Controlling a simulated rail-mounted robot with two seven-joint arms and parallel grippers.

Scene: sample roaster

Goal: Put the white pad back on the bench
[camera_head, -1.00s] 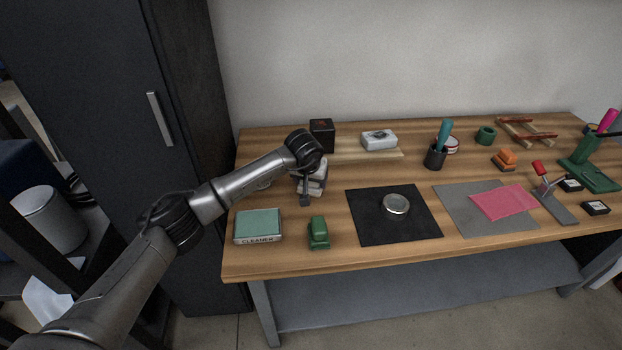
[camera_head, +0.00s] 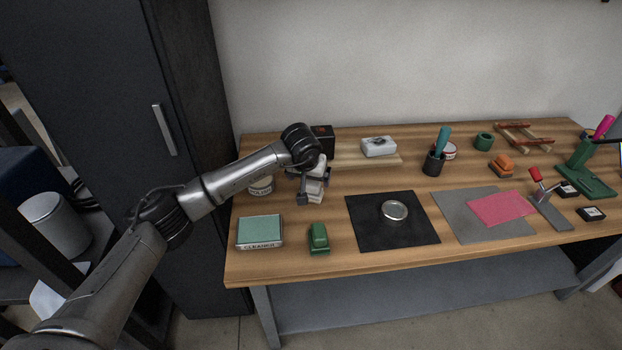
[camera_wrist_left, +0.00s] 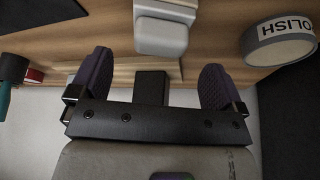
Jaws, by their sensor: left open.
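A white pad (camera_head: 316,190) with stacked, block-like parts stands on the wooden bench (camera_head: 290,262), toward its left end. My left gripper (camera_head: 308,178) is at the pad and partly hides it in the head view. In the left wrist view the white pad (camera_wrist_left: 161,36) lies just beyond the gap between the two dark purple fingers of my left gripper (camera_wrist_left: 156,68). These fingers are wide apart, with nothing between them. The pad's underside contact with the bench is hard to see. My right gripper is not in view.
A POLISH tin (camera_head: 260,185) stands close left of the pad; a CLEANER box (camera_head: 259,231) and green block (camera_head: 318,238) are in front. Behind are a dark box (camera_head: 323,139) and a board (camera_head: 350,159) bearing a white block (camera_head: 378,147). A black mat (camera_head: 370,228) lies right.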

